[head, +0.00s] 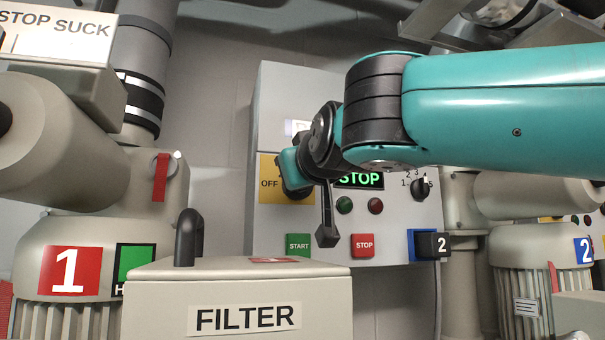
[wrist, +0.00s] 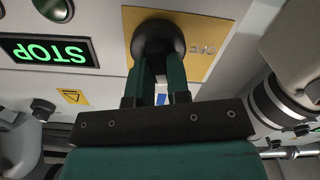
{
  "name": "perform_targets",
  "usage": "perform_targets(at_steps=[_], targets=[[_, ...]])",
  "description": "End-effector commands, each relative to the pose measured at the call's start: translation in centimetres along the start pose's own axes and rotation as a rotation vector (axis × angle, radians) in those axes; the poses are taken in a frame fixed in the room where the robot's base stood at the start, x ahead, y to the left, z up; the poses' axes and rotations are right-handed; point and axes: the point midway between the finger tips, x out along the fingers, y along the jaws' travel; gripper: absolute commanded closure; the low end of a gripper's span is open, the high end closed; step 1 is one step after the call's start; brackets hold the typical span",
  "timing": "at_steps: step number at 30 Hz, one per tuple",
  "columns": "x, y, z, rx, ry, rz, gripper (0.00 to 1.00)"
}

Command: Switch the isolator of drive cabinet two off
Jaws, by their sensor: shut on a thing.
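Drive cabinet two (head: 400,225) is a grey box in the middle of the head view, with a "2" tag (head: 441,245) at its lower right. Its isolator is a round black knob (head: 296,190) on a yellow plate (head: 268,168) marked OFF at the left. In the wrist view the knob (wrist: 158,38) sits between the fingertips of my gripper (wrist: 160,62), on the yellow plate (wrist: 205,65). My gripper (head: 292,178) is shut on the knob. Which way the knob points is hidden by my fingers. The cabinet's display (head: 359,180) reads STOP in green.
A FILTER box (head: 240,290) stands in front. Blower one (head: 68,270) is at left, blower two (head: 530,250) at right.

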Motion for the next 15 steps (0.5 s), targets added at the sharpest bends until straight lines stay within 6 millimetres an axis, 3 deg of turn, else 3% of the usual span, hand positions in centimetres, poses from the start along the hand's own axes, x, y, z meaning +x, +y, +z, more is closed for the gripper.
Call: perform_targets(at_steps=[15], targets=[[0.0, -0.49, 0.06, -0.493, -0.002, -0.001, 1.0]])
